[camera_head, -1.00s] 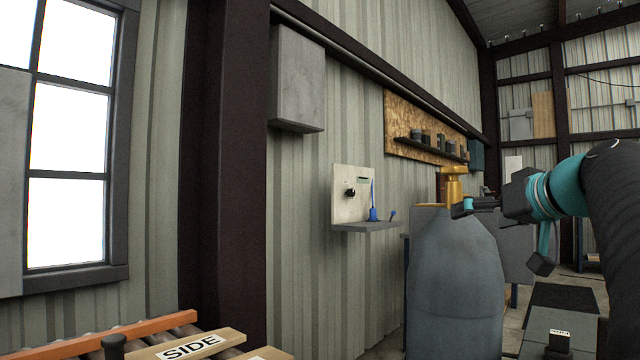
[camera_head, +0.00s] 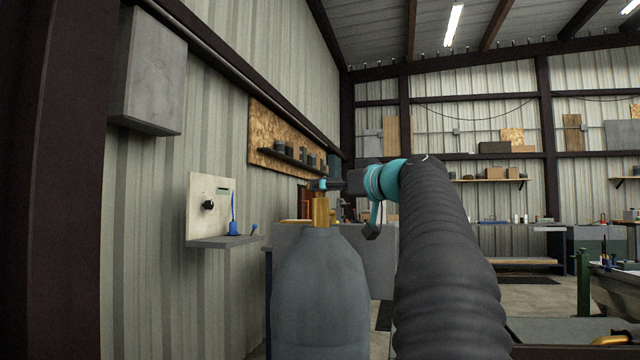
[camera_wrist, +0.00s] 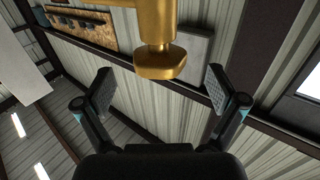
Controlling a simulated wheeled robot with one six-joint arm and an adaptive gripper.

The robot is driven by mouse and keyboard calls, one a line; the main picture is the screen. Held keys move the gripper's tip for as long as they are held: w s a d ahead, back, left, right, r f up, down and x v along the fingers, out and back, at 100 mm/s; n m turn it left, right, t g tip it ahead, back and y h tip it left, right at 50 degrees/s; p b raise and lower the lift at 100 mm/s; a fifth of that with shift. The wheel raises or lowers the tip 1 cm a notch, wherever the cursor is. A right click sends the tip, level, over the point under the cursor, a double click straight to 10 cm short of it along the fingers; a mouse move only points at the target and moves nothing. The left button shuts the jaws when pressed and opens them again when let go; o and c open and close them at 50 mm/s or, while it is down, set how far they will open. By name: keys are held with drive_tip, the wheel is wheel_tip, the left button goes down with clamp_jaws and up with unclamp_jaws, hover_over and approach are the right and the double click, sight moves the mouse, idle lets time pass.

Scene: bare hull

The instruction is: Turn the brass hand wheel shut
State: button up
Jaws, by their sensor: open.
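The brass hand wheel (camera_wrist: 160,62) shows in the wrist view as a wide knob on a short brass stem. It lies between the lines of the two fingers, just beyond the fingertips. My gripper (camera_wrist: 160,88) is open, a finger on each side, with a gap to the wheel. In the head view the brass valve (camera_head: 320,211) stands on top of a grey gas cylinder (camera_head: 320,290). My gripper (camera_head: 319,184) is at the valve's top and covers the wheel there.
A wall panel with a black knob (camera_head: 208,205) and a small shelf (camera_head: 224,242) with blue items is on the left wall. A grey wall box (camera_head: 150,80) hangs above it. A grey cabinet (camera_head: 385,262) stands behind the cylinder.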

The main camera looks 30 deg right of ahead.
drive_tip(key=shift+w+a+p, duration=0.15)
drive_tip(key=shift+w+p, duration=0.35)
drive_tip(key=shift+w, duration=1.9)
drive_tip(key=c, duration=1.2)
drive_tip(key=shift+o, duration=0.2)
drive_tip(key=shift+f, duration=0.1)
